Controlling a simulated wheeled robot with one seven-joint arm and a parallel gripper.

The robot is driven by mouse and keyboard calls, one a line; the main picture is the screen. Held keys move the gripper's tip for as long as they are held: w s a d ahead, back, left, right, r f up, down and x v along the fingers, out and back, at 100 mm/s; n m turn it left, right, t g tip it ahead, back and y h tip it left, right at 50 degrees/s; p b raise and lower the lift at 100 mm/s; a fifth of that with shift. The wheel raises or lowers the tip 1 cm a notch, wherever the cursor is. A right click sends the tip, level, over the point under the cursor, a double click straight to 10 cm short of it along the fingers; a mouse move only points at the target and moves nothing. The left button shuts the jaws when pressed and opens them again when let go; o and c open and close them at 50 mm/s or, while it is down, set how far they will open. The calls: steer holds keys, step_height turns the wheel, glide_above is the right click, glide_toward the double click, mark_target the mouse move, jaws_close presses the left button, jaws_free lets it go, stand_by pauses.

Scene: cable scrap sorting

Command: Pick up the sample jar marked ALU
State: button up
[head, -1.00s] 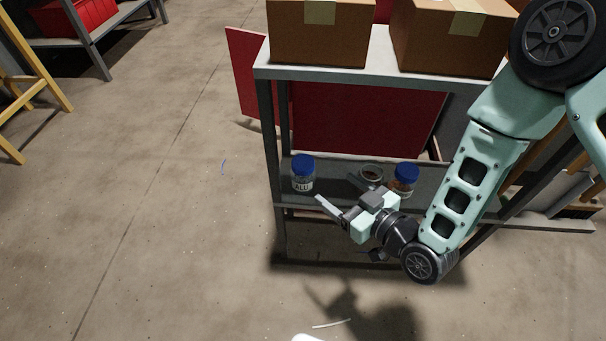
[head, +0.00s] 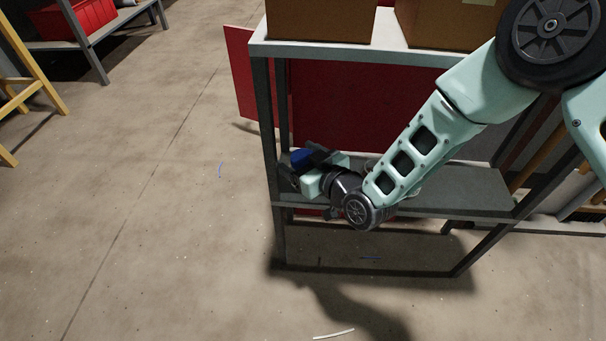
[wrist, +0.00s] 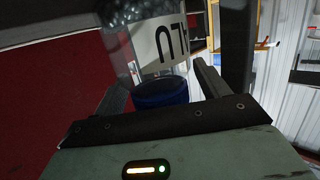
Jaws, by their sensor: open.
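The ALU jar stands at the left end of the lower shelf. In the head view only its blue lid (head: 300,155) shows, and my gripper hides the rest. In the wrist view the picture is upside down, and the clear jar (wrist: 135,40) shows grey contents, a white label with part of the black lettering, and its blue lid. My gripper (head: 304,164) is open around the jar's upper part, one finger on each side of the lid. I cannot tell whether either finger touches it.
The lower grey shelf (head: 455,190) is bare right of my arm. My arm hides most of the shelf's middle. Cardboard boxes (head: 320,20) stand on the upper shelf (head: 345,52) above. A shelf post (head: 268,150) is close left of my gripper. A red panel (head: 335,100) is behind.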

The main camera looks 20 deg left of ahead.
steer(key=shift+w+a, duration=0.1)
steer(key=shift+a, duration=0.05)
steer(key=c, duration=1.1)
